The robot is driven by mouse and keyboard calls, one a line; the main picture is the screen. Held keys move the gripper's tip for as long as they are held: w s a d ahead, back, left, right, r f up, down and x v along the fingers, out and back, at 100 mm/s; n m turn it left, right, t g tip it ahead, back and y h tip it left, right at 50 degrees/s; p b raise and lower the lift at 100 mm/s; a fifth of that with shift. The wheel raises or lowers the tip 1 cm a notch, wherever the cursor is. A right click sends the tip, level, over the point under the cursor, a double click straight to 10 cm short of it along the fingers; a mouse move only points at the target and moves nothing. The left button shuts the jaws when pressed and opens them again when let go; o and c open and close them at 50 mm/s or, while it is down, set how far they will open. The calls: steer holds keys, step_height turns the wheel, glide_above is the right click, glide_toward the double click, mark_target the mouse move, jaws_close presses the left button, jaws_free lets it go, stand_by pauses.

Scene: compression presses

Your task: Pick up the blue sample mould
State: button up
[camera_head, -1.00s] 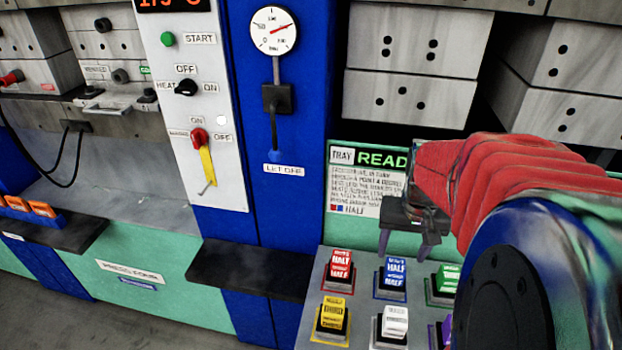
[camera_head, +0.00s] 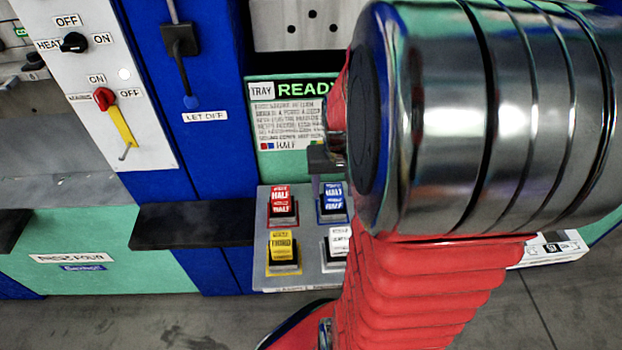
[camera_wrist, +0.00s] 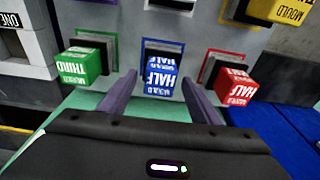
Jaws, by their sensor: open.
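The blue sample mould (camera_head: 333,196) stands in a blue-bordered slot in the top row of the grey tray (camera_head: 258,240). In the wrist view the blue mould (camera_wrist: 161,80), its HALF lettering upside down, sits between the two purple fingertips of my gripper (camera_wrist: 159,82). The gripper is open, with a gap on both sides of the mould; contact is not visible. In the head view my gripper (camera_head: 318,170) is mostly hidden behind my arm, only a dark part and a bit of finger showing just above the mould.
Red (camera_head: 283,202), yellow (camera_head: 283,247) and white (camera_head: 340,242) moulds stand near the blue one. In the wrist view a green mould (camera_wrist: 78,65) and a red mould flank my fingers. A dark shelf (camera_head: 190,224) juts out left of the tray.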

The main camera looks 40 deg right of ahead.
steer(key=shift+w+f, duration=0.1)
steer(key=shift+f, duration=0.5)
steer(key=shift+c, duration=0.5)
jaws_close()
stand_by(0.5)
